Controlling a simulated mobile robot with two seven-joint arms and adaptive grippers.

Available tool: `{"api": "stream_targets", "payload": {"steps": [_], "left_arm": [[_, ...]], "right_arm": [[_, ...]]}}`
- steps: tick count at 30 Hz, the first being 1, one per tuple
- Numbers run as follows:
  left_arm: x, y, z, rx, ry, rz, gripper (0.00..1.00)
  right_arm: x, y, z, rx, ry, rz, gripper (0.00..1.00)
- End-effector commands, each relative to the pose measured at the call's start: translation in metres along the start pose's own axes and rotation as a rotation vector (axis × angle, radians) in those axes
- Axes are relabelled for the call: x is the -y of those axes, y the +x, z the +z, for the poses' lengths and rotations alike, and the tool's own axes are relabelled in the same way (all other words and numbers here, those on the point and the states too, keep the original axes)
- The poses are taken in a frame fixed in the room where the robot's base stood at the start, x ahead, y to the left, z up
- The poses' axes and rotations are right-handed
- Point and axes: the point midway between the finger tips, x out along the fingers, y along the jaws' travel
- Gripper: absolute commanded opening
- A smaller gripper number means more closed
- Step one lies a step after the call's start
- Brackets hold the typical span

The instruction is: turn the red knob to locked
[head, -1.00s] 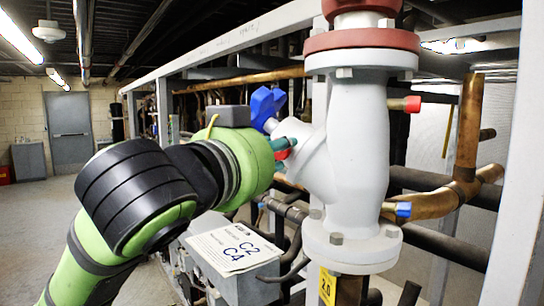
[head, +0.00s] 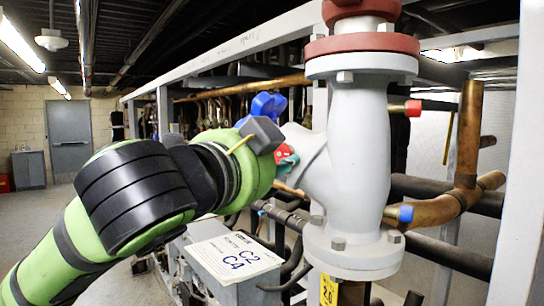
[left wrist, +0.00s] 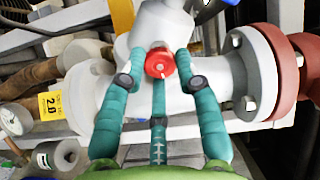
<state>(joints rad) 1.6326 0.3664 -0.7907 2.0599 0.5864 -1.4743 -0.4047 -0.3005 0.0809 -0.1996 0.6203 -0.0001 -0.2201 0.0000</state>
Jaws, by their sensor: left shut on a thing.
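The red knob (left wrist: 160,65) sits on the side of the white valve body (left wrist: 205,85), with a short pale mark on its face. My left gripper (left wrist: 160,60) is shut on it, its teal fingers around the knob. In the head view the red knob (head: 281,153) shows only in part, between the fingers of my left gripper (head: 287,162); the wrist hides the rest. The white valve body (head: 358,150) stands upright just right of the gripper. My right gripper is in neither view.
A blue handle (head: 267,104) sits just above and behind my left wrist. Copper pipes (head: 466,150) and dark pipes run behind the valve. A grey box with a C2 C4 label (head: 233,257) is below the wrist. Open floor lies at the left.

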Motion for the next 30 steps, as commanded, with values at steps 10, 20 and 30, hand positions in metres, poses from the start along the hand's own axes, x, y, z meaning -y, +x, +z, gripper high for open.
{"api": "stream_targets", "payload": {"steps": [10,20,30], "left_arm": [[0.0060,-0.0016,-0.0019,-0.006,0.069,-0.017,0.00],[0.0056,-0.0015,-0.0020,-0.007,0.071,-0.016,0.00],[0.0022,-0.0006,-0.0012,-0.004,0.071,-0.007,0.56]], "right_arm": [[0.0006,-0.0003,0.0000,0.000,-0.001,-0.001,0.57],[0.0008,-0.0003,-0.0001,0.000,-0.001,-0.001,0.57],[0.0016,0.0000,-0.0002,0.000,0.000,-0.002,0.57]]}}
